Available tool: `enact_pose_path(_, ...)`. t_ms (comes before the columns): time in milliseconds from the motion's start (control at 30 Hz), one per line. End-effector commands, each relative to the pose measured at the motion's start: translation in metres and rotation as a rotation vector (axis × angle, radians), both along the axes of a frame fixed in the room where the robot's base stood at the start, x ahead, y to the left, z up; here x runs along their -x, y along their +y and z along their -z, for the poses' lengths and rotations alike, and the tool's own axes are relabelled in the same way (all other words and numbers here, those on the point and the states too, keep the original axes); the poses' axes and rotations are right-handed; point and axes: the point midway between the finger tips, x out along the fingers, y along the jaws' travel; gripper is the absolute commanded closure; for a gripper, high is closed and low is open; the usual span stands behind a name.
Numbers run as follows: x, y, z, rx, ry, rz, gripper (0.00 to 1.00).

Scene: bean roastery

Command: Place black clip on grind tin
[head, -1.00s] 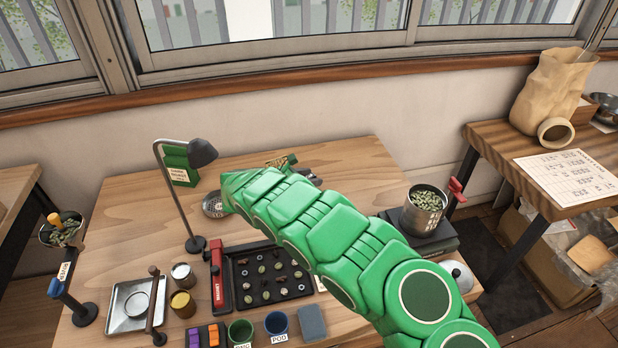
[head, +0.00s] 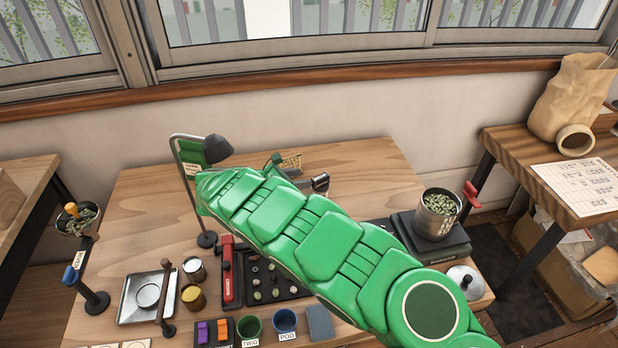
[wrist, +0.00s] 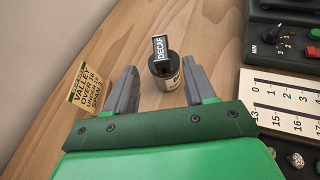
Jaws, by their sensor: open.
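A small metal tin (wrist: 172,90) with a partly readable label stands on the wooden table in the wrist view. A black clip (wrist: 159,55) with a white DECAF tag stands upright at the tin's top and appears to sit on its rim. The clip also shows in the head view (head: 320,181), just beyond my arm; most of the tin is hidden there. My gripper (wrist: 160,70) is open, its two grey fingers spread on either side of the tin. Gaps show between both fingers and the tin, so nothing is gripped.
A tan card (wrist: 87,88) stands left of my gripper. A printed scale card (wrist: 285,98) and a dark device with knobs (wrist: 290,40) lie right.

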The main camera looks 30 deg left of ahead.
Motion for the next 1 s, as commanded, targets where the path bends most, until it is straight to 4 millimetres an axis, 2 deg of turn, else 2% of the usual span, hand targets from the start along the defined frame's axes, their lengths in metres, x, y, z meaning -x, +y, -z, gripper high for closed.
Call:
enact_pose_path(233, 0.015, 0.006, -0.007, 0.001, -0.002, 0.001, 0.46)
enact_pose_path(767, 0.015, 0.006, -0.007, 0.001, -0.001, 0.001, 0.46)
enact_pose_path(867, 0.012, 0.005, -0.009, 0.003, -0.008, -0.001, 0.46)
enact_pose_path(1000, -0.008, -0.005, -0.02, 0.021, -0.055, -0.022, 0.46)
